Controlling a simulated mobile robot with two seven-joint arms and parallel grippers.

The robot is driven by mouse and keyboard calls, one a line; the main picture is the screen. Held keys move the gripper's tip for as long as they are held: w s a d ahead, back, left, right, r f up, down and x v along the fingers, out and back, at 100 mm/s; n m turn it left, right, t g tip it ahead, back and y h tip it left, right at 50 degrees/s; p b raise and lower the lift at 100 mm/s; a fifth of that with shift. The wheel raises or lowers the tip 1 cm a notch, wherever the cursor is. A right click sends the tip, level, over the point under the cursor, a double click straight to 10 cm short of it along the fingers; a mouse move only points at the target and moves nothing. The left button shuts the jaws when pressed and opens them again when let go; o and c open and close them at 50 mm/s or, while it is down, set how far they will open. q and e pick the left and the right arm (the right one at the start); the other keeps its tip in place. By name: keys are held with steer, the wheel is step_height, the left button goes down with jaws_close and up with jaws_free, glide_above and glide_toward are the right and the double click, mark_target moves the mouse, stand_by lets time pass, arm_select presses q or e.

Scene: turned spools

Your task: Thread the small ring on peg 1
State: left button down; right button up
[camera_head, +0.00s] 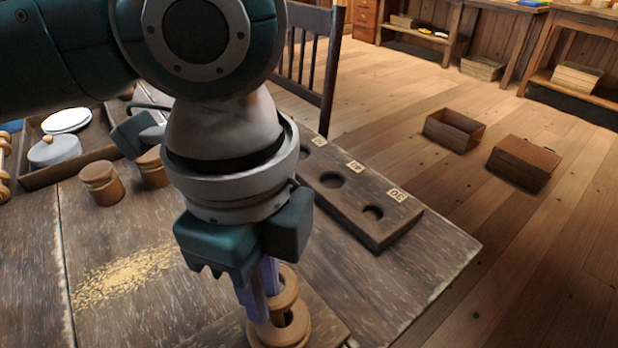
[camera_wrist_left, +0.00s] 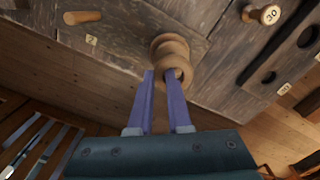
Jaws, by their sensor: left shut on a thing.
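My left gripper (camera_head: 262,290) points down near the table's front edge. Its two purple fingers are shut on a small wooden ring (camera_wrist_left: 179,73), seen between the fingertips in the left wrist view. Larger turned wooden rings (camera_wrist_left: 168,43) are right behind it there. In the head view this wooden stack (camera_head: 290,328) stands beside and partly behind the fingers. Whether the small ring touches the stack or is around a peg, I cannot tell. No peg tip shows at the stack. A bare peg (camera_wrist_left: 82,17) stands beside a label "2" (camera_wrist_left: 91,40). My right gripper is out of view.
A dark block with round holes and number labels (camera_head: 390,225) lies right of my arm. Turned wooden pieces (camera_head: 101,185) stand at the left, near a tray (camera_head: 95,153). Wood shavings (camera_head: 125,277) lie on the table. A chair (camera_head: 313,65) stands behind.

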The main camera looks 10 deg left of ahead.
arm_select(q)
steer(key=shift+f+b, duration=0.3)
steer(key=shift+f, duration=0.4)
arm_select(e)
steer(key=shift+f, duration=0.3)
